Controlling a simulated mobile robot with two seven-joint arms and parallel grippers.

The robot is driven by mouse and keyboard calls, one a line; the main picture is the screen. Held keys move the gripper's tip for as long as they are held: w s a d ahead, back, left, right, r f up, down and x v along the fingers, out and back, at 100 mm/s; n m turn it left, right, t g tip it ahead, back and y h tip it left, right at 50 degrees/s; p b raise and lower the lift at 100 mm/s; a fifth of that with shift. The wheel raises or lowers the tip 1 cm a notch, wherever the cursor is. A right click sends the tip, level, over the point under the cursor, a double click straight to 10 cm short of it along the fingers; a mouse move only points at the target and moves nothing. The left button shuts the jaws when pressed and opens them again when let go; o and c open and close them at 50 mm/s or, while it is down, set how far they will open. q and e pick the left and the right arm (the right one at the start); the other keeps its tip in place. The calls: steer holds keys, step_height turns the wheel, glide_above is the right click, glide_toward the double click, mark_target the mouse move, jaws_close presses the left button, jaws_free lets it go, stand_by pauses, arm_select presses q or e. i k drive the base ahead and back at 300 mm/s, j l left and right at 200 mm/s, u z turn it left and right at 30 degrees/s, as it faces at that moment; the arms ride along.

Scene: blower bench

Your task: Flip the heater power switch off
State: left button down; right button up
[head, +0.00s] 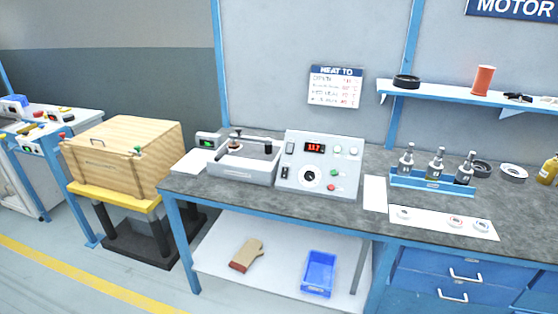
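The heater's control box (322,199) stands on the dark bench top, a sloped light-grey panel facing me. Its red display (315,148) is lit and seems to read 117. The heater unit (240,171) with a black arm stands directly left of the box. Neither of my grippers is in view.
A wooden crate (121,157) stands left of the bench (270,192). A blue tray (432,182) with several metal fittings and a white mat (445,223) lie to the right. A shelf (455,93) hangs above.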

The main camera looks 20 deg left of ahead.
mark_target(285, 170)
steer(key=i+j+z, duration=0.1)
steer(key=j, duration=0.25)
steer(key=i+j, duration=0.25)
steer(key=j, duration=0.15)
steer(key=i+j+z, duration=0.15)
steer(key=j, duration=0.25)
steer(key=i+j+z, duration=0.1)
steer(key=j, duration=0.3)
steer(key=i+j, duration=0.2)
steer(key=j, duration=0.2)
steer(key=i+j+z, duration=0.15)
steer(key=j, duration=0.25)
steer(key=i+j+z, duration=0.1)
steer(key=j, duration=0.35)
